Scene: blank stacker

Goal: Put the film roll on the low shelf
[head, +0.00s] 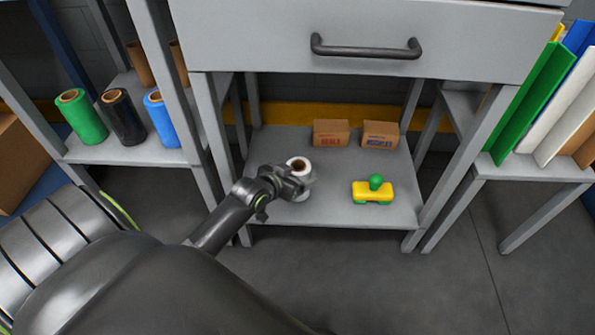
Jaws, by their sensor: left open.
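The white film roll (298,163) with a brown core stands upright, apparently on the low shelf (335,212), towards its left side. My left gripper (302,184) is open and right at the roll, covering its middle. The roll's top shows above the gripper and a bit of white shows below it. I cannot tell whether the fingers touch the roll. My right gripper is not in view.
On the low shelf are two small brown boxes (331,133) (380,135) at the back and a yellow and green object (372,191) at the right. A drawer (365,45) hangs above. Green, black and blue rolls (122,117) stand on the left rack. Boards (530,100) lean at right.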

